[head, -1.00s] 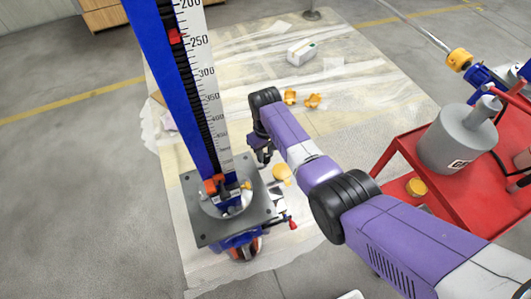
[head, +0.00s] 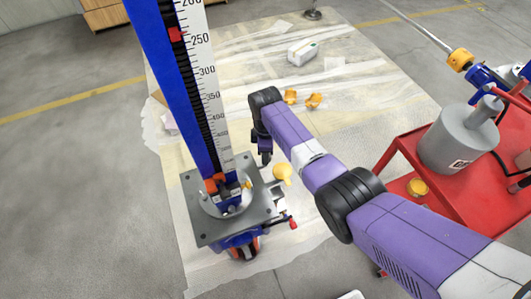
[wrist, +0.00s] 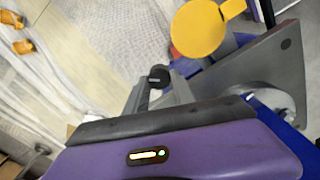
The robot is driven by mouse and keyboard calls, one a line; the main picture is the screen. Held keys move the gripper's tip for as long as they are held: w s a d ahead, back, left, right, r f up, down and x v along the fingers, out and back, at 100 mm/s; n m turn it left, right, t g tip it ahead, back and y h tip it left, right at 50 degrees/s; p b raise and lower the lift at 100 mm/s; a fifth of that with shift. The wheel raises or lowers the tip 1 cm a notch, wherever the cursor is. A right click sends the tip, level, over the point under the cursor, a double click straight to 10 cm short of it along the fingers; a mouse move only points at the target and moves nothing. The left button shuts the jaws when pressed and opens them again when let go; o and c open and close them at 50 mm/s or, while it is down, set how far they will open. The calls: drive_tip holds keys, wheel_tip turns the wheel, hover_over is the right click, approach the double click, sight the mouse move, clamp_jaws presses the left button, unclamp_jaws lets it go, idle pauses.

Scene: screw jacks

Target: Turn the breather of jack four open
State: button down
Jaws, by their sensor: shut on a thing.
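The jack stands at left in the head view, with a tall blue column (head: 180,95), a white scale (head: 208,85) and a grey square base plate (head: 203,229). My gripper (head: 265,157) points down beside the column, over the plate's far right edge. In the wrist view the gripper (wrist: 158,90) is shut on a small black-topped knob (wrist: 158,74), which I take to be the breather. Its lower part is hidden by the jaws. In the head view the breather cannot be made out. No jack number is readable.
A yellow round-ended part (head: 283,173) is close to the right of my gripper; it looms large in the wrist view (wrist: 198,29). A red-handled valve (head: 292,223) juts out at the plate's right. A red cart (head: 462,190) with a grey cylinder (head: 455,140) stands at right.

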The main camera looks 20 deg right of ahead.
drive_tip(key=n, duration=0.3)
drive_tip(key=shift+n, duration=2.1)
drive_tip(key=c, duration=1.1)
unclamp_jaws()
drive_tip(key=shift+o, duration=0.2)
drive_tip(key=shift+s, duration=0.1)
drive_tip(key=shift+r, duration=3.95)
